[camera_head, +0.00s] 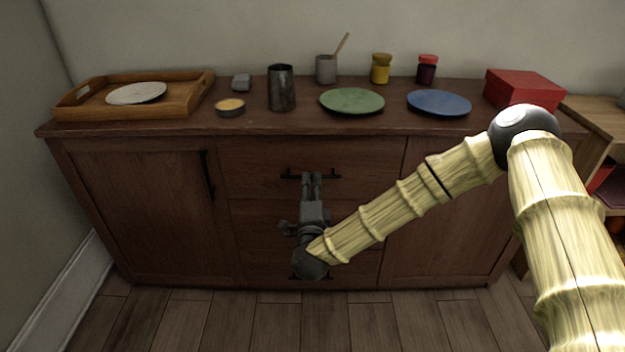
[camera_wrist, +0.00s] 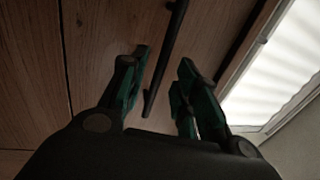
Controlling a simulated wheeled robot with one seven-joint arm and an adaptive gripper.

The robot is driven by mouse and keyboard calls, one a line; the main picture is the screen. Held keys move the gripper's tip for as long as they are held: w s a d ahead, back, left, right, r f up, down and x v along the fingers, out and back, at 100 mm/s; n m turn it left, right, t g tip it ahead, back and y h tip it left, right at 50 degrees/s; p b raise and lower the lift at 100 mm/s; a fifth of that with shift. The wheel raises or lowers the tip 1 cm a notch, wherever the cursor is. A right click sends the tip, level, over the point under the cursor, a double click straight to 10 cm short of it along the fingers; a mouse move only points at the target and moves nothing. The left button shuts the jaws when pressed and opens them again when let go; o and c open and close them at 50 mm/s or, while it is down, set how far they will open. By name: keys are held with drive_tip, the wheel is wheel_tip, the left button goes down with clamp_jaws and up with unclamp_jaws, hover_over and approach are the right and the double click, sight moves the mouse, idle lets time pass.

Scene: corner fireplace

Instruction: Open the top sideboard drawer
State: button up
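The sideboard (camera_head: 150,270) is dark brown wood. Its top drawer (camera_head: 262,183) is the upper middle front and looks flush, shut. A dark bar handle (camera_head: 290,176) runs across that drawer. My gripper (camera_head: 312,176) reaches up in front of the drawer, its fingertips at the handle and hiding its middle. In the wrist view, the two dark-green fingers of my gripper (camera_wrist: 166,62) stand apart, and a dark bar handle (camera_wrist: 168,50) shows in the gap between them. I see no clear contact of the fingers with the bar.
A left cabinet door (camera_head: 145,205) has an upright handle. Lower drawers are partly hidden by my arm. On top stand a wooden tray (camera_head: 75,112), a metal tankard (camera_head: 281,90), a green plate (camera_head: 352,101), a blue plate (camera_head: 439,102) and a red box (camera_head: 524,90). The floor (camera_head: 200,320) in front is clear.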

sight(311, 177)
drive_tip(key=shift+w+r, duration=0.2)
drive_tip(key=shift+w, duration=0.65)
drive_tip(key=shift+w+r, duration=0.15)
drive_tip(key=shift+w, duration=0.7)
